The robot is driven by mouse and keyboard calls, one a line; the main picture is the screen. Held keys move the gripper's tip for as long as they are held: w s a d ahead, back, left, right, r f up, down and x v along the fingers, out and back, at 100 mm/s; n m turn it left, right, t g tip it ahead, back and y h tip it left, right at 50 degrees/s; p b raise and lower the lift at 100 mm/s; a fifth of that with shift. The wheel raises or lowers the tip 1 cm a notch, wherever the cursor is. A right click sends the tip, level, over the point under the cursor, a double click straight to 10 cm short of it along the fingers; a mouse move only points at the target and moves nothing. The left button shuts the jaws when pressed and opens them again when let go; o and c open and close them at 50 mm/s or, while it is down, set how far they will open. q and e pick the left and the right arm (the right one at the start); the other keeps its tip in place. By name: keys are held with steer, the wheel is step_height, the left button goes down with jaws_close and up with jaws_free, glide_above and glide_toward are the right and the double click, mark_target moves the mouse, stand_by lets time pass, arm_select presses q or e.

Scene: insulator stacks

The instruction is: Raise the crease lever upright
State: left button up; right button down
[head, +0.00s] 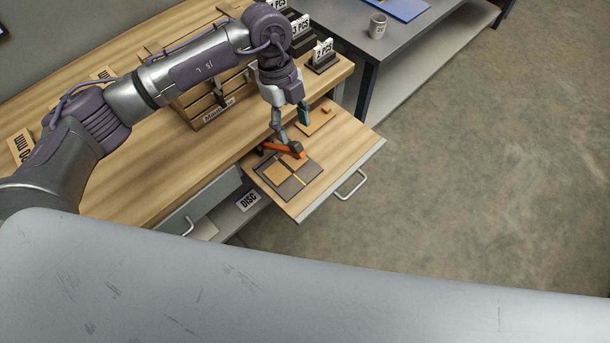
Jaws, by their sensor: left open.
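The crease lever (280,148) is an orange bar with dark ends. It lies low across the far edge of a dark creasing board (308,172), not upright. Brown sheet pieces (272,174) lie on the board, with a thin yellow strip beside them. My left gripper (290,128) points down just above and behind the lever, with its fingers apart. One fingertip is close to the orange bar; I cannot tell whether they touch. The lever's hinge is too small to make out. My right gripper is not in view.
The board sits on a pulled-out wooden shelf with a metal handle (351,186). A small wooden tray (318,121) lies behind the lever. A wooden rack (210,104) and number signs (323,54) stand on the bench. A grey table holds a mug (377,26).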

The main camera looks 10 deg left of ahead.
arm_select(q)
steer(key=shift+s+d+r+p, duration=0.9)
steer(key=shift+d+r+p, duration=0.15)
steer(key=shift+d+r, duration=0.15)
